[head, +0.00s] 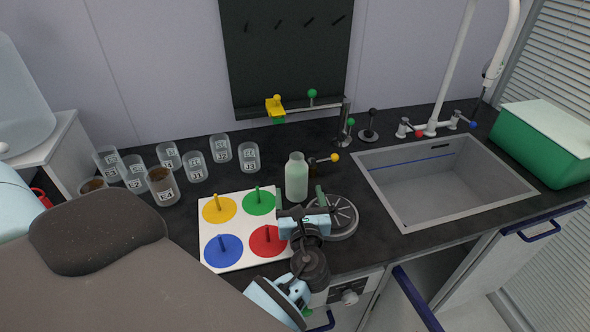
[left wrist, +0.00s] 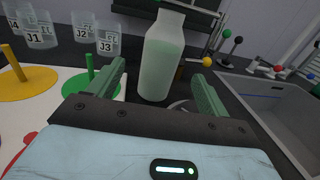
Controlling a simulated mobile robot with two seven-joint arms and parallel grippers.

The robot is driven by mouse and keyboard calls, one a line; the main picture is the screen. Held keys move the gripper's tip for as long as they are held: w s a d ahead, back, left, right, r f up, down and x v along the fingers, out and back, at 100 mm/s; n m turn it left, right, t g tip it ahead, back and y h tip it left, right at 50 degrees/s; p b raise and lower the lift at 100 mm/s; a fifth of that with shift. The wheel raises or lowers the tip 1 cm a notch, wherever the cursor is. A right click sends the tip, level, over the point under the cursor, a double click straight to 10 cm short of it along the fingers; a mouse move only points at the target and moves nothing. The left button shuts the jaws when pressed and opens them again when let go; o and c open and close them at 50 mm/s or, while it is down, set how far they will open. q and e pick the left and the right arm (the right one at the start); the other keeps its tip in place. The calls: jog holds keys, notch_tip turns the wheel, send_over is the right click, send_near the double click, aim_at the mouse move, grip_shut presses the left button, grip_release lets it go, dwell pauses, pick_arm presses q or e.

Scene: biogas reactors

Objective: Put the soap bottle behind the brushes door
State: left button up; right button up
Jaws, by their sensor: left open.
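The soap bottle, seemingly the pale green translucent bottle (head: 296,178), stands upright on the dark counter beside the coloured board. My left gripper (head: 302,200) is open just in front of it, fingers pointing towards it. In the left wrist view the bottle (left wrist: 161,58) stands beyond and between the two green fingers (left wrist: 160,90), with no visible contact. Cabinet fronts with blue handles are below the counter; one long blue handle (head: 418,298) is by an apparently open cabinet space. I cannot tell which door is the brushes door. My right gripper is not in view.
A white board (head: 208,252) with coloured discs and pegs lies left of the bottle. A round metal plate (head: 343,214) is close on its right. Several labelled beakers (head: 195,167) stand farther left. A sink (head: 430,185) and green box (head: 545,140) are right.

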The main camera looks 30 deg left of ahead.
aim_at(297, 156)
pick_arm(q)
jog(key=shift+r, duration=0.1)
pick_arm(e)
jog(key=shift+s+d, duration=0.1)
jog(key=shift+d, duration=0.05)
pick_arm(q)
jog(key=shift+w+a, duration=0.25)
jog(key=shift+w, duration=0.05)
jog(key=shift+x, duration=3.4)
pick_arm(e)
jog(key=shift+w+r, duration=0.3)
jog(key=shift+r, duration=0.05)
pick_arm(q)
jog(key=c, duration=1.3)
notch_tip(297, 156, up, 9)
jog(key=p, duration=0.2)
jog(key=shift+w+d+p, duration=0.1)
jog(key=shift+p, duration=0.2)
jog(key=shift+r, duration=0.55)
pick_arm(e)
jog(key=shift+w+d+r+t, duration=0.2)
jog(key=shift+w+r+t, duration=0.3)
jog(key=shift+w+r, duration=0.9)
